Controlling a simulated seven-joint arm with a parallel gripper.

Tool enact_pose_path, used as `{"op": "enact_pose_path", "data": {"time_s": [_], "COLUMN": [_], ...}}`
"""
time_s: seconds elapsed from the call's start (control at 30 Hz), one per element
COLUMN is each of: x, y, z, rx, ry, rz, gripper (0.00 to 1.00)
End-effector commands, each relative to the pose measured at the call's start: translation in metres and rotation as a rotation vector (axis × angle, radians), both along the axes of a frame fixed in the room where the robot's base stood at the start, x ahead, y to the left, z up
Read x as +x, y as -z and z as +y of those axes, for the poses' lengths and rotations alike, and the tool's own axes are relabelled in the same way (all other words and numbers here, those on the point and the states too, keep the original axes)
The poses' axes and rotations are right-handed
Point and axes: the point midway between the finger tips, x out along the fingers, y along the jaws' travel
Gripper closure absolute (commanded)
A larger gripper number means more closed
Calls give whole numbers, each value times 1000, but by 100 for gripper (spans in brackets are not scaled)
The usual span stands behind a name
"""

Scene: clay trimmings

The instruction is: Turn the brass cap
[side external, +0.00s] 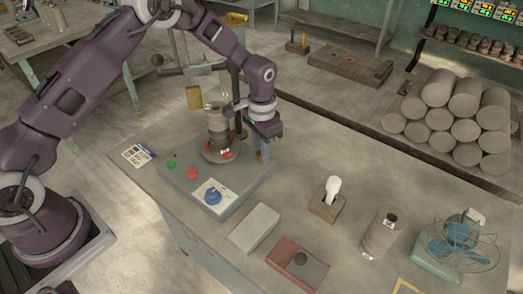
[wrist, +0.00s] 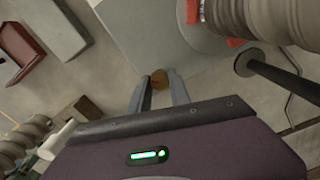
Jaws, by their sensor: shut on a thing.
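The brass cap (wrist: 159,78) shows in the wrist view as a small round brown-gold disc between the fingertips. My gripper (wrist: 158,88) is shut on it, with one finger on each side. In the side external view my gripper (side external: 261,158) points down at the right rear edge of the grey machine base (side external: 222,195), beside the turntable. The cap cannot be made out there, as the fingers and hand cover it.
A stack of clay (side external: 217,122) stands on the turntable, left of my gripper, with a dark post close behind. A blue knob (side external: 212,197) and red and green buttons are on the base. A grey block (side external: 254,228), red box (side external: 297,262), light bulb (side external: 333,187) and fan (side external: 458,245) stand on the bench.

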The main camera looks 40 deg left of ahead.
Motion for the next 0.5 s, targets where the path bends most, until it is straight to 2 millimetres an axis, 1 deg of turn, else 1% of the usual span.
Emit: {"op": "enact_pose_path", "data": {"time_s": [0.2,0.5], "x": [1,1], "y": [-1,-1], "z": [0,0], "rx": [-1,0], "ry": [82,123], "rz": [-4,-4], "gripper": [100,100]}}
